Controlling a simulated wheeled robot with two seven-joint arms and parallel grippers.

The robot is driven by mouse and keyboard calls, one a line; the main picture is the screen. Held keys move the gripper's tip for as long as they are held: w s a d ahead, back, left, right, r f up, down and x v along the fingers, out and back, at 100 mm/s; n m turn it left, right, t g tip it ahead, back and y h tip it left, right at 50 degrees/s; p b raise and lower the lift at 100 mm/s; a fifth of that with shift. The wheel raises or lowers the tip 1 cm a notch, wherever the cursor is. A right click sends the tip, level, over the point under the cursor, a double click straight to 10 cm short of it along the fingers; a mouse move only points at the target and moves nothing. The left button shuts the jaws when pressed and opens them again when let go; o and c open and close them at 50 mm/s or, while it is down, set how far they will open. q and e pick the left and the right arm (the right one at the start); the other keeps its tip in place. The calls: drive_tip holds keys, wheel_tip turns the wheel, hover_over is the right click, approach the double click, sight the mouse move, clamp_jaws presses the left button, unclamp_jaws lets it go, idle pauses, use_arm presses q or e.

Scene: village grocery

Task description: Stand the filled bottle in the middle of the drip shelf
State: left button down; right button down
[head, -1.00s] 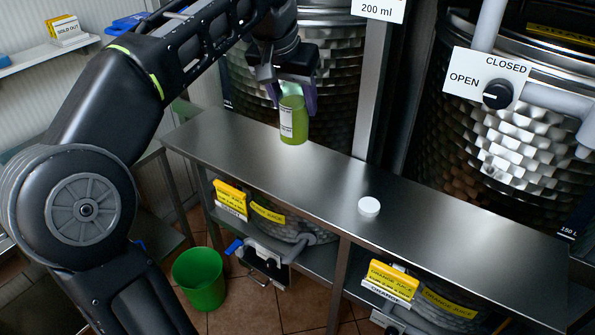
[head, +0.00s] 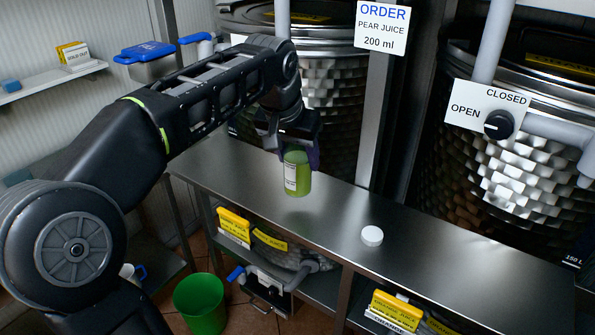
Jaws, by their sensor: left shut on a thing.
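The filled bottle (head: 298,177) is small, holds green juice and has a white label on its left side. My left gripper (head: 293,150) is shut on its upper part from above and holds it upright. The bottle is over the left part of the long steel drip shelf (head: 450,255), to the left of its middle. I cannot tell whether its base touches the steel. The bottle's top is hidden by the gripper. A white round cap-like disc (head: 372,236) lies on the shelf to the right of the bottle. My right gripper is not in view.
Two dimpled steel tanks stand behind the shelf, with a valve knob (head: 498,125) on the right one. An order sign (head: 382,27) reads pear juice, 200 ml. A green bucket (head: 200,303) stands on the floor. The shelf right of the disc is clear.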

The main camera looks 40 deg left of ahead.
sight(297, 169)
use_arm(q)
wheel_tip(297, 169, down, 4)
drive_tip(key=shift+r, duration=0.15)
idle(0.3)
drive_tip(key=shift+f, duration=0.3)
drive_tip(key=c, duration=0.6)
unclamp_jaws()
drive_tip(key=shift+r, duration=0.1)
drive_tip(key=shift+r+p, duration=0.2)
drive_tip(key=shift+p, duration=0.15)
drive_tip(key=shift+s+r+b, duration=0.15)
drive_tip(key=shift+r+b, duration=0.1)
drive_tip(key=shift+b, duration=0.05)
drive_tip(key=b+v, duration=0.1)
drive_tip(key=v, duration=1)
drive_tip(key=shift+r, duration=0.1)
